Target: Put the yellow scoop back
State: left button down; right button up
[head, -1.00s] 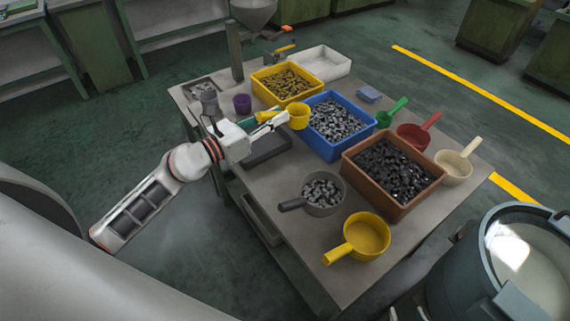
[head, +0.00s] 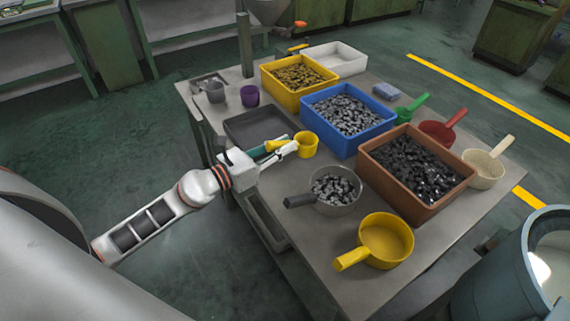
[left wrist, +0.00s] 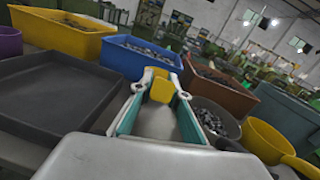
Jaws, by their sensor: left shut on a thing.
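My left gripper (head: 287,148) is shut on the handle of a small yellow scoop (head: 307,145), over the table left of the blue bin. In the left wrist view the yellow scoop (left wrist: 161,88) shows between the fingertips of the left gripper (left wrist: 160,102), in front of the blue bin. I cannot tell how high the scoop is above the table. A larger yellow scoop (head: 386,241) lies on the table's near part, its handle pointing lower left. My right gripper is not in view.
The table (head: 300,236) carries a yellow bin (head: 292,101), blue bin (head: 345,147) and brown bin (head: 408,203) of metal pieces. A dark tray (head: 245,122) lies left. A grey scoop with pieces (head: 335,208) stands near. Green (head: 404,115), red (head: 436,133) and cream scoops (head: 484,183) line the right side.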

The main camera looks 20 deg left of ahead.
aim_at(296, 151)
pick_arm(q)
jog(key=shift+f, duration=0.25)
jog(key=shift+f+b, duration=0.35)
jog(key=shift+b, duration=0.05)
notch_tip(296, 151, down, 4)
jog(key=b, duration=0.2)
jog(key=shift+r+b, duration=0.2)
jog(key=shift+b, duration=0.2)
jog(key=shift+f, duration=0.15)
jog(key=shift+r, duration=0.3)
jog(key=shift+f+b, duration=0.3)
jog(key=c, duration=2)
grip_release()
jog(key=shift+o, duration=0.4)
jog(key=shift+r, duration=0.1)
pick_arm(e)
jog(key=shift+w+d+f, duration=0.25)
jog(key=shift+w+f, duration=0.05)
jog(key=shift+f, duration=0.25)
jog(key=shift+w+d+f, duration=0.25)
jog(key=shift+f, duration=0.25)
